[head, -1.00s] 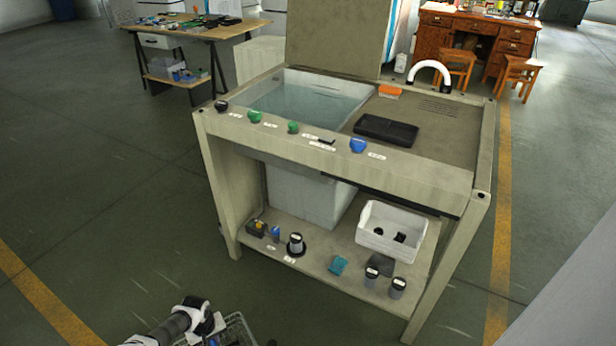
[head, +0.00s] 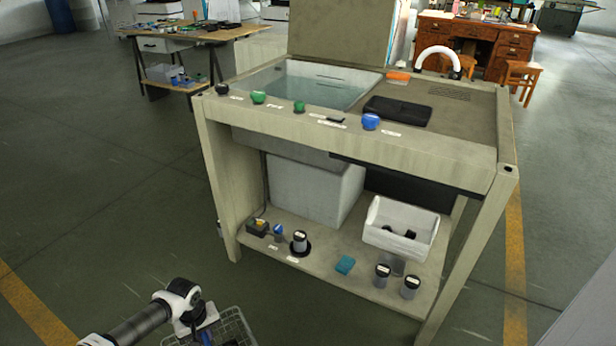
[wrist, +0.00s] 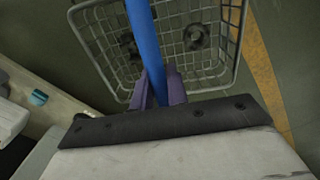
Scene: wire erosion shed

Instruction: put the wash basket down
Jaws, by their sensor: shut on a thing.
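The wash basket is a grey wire basket (wrist: 218,75), seen from above in the wrist view. It also shows at the bottom edge of the head view (head: 236,328), partly cut off and partly behind my arm. My gripper (wrist: 157,92) has purple fingers shut on the basket's blue handle bar (wrist: 145,38). Dark round parts (wrist: 196,37) lie inside the basket. Grey floor shows through the wires. Whether the basket touches the floor cannot be told.
A beige wash bench (head: 340,145) with a water tank (head: 310,85) stands ahead. Its lower shelf (head: 325,266) holds a white bin (head: 400,240) and several jars. A black tray (head: 398,110) lies on its top. Open floor (head: 100,220) is to the left.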

